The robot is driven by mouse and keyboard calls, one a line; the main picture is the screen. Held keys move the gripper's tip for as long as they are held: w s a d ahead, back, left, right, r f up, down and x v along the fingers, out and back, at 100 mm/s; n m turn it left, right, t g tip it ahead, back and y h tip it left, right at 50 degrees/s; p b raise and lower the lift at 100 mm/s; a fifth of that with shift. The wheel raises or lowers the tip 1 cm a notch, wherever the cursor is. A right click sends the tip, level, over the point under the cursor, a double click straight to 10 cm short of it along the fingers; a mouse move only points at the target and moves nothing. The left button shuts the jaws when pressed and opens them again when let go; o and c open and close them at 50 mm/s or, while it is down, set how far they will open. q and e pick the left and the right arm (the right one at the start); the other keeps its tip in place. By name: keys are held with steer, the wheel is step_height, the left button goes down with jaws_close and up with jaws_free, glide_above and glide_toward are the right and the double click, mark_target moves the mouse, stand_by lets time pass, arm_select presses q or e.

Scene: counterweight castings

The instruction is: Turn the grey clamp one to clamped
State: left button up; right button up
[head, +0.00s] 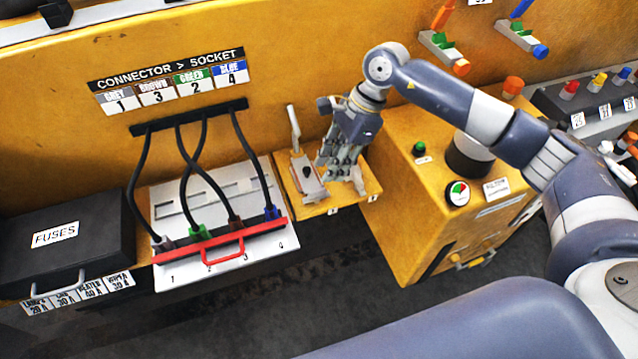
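A grey toggle clamp (307,182) stands on the left part of a small yellow shelf (316,208), with its pale lever (294,128) standing nearly upright. My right gripper (341,172) points down over the shelf just right of this clamp. Its fingers overlap grey parts there, and I cannot tell whether they are open or shut, or whether they touch anything. A second grey clamp seems to be partly hidden behind the fingers. Small tags sit on the shelf's front edge, too small to read, so I cannot confirm which clamp is one. My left gripper is out of view.
Left of the shelf is a white socket panel (172,208) with black cables and a red bar (215,243). A black fuse box (65,240) stands farther left. A yellow cabinet (405,215) with a green button and a gauge is close on the right. Dark floor shows below.

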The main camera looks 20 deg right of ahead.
mark_target(318, 189)
steer(key=p+x, duration=0.1)
steer(key=x, duration=0.6)
steer(key=shift+a+p, duration=0.1)
steer(key=shift+p, duration=0.3)
steer(key=shift+a+f, duration=0.15)
steer(key=shift+f, duration=0.2)
steer(key=shift+c, duration=0.5)
jaws_close()
